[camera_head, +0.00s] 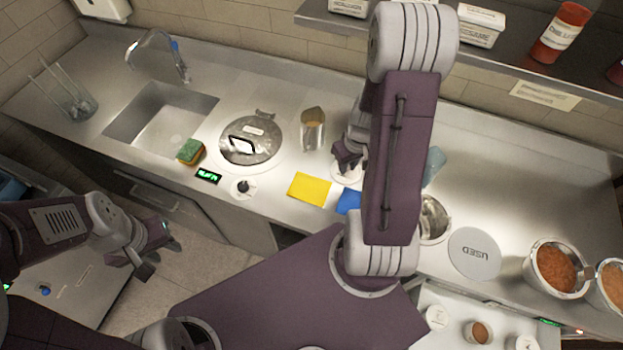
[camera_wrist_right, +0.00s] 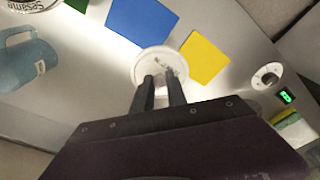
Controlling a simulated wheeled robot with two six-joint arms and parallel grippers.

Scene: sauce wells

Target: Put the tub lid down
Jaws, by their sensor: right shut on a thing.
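The tub lid is a small white disc with faint marks, seen in the right wrist view (camera_wrist_right: 158,62). My right gripper (camera_wrist_right: 162,80) is shut on it near its edge. In the head view a sliver of the white lid (camera_head: 345,178) shows below my right gripper (camera_head: 347,160), at the back of the blue card. My right arm hides much of this area. I cannot tell whether the lid touches the counter. My left gripper (camera_head: 160,256) is open and empty, over the floor in front of the counter.
A yellow card (camera_head: 309,188) and a blue card (camera_head: 348,201) lie by the lid. A blue mug (camera_wrist_right: 28,62) and a container marked Sesame (camera_wrist_right: 32,4) stand nearby.

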